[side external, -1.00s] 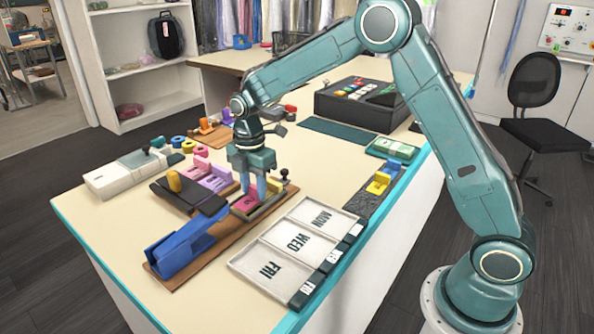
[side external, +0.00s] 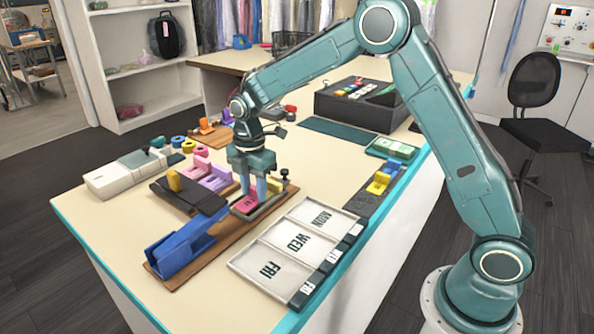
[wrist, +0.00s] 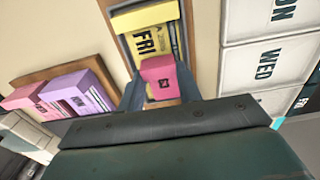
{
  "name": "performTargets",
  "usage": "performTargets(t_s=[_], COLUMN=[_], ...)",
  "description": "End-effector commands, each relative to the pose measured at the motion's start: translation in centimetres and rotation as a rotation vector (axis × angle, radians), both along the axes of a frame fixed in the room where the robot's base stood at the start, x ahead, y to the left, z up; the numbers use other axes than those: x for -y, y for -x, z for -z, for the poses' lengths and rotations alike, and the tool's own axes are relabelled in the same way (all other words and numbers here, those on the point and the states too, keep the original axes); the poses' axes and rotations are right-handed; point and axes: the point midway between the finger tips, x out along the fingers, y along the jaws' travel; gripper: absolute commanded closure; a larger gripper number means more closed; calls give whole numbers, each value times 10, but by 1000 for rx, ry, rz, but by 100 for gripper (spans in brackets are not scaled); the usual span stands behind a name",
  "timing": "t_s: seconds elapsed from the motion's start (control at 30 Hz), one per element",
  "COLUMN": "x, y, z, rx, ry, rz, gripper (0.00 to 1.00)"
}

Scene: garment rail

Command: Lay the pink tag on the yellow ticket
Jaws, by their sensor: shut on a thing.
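My gripper (side external: 255,192) is shut on the pink tag (wrist: 158,77), which sits between the fingertips in the wrist view. The tag also shows below the fingers in the side view (side external: 243,204). The yellow ticket (wrist: 145,42), printed FRI, lies in a shallow dark-edged holder (wrist: 122,50) on a brown board. The tag is over the near end of the ticket and hides part of it. I cannot tell whether the tag touches the ticket. In the side view the ticket's raised yellow end (side external: 276,186) shows just right of the fingers.
Pink and purple tickets (wrist: 77,97) stand on a brown board left of the holder. A white tray marked MON, WED, FRI (side external: 254,262) lies to the right. A blue stapler-like tool (side external: 180,247) is at the front. A black knob (side external: 284,172) stands behind the holder.

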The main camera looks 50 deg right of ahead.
Motion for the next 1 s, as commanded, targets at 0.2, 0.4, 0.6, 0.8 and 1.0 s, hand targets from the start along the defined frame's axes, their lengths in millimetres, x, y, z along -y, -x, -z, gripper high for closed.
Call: performTargets(t_s=[0.2, 0.4, 0.6, 0.8, 1.0], x=[0, 0, 0, 0, 0], y=[0, 0, 0, 0, 0], z=[0, 1, 2, 2, 2], rx=[0, -1, 0, 0, 0], ry=[0, 0, 0, 0, 0], rz=[0, 0, 0, 0, 0], gripper=[86, 86, 86, 86, 42])
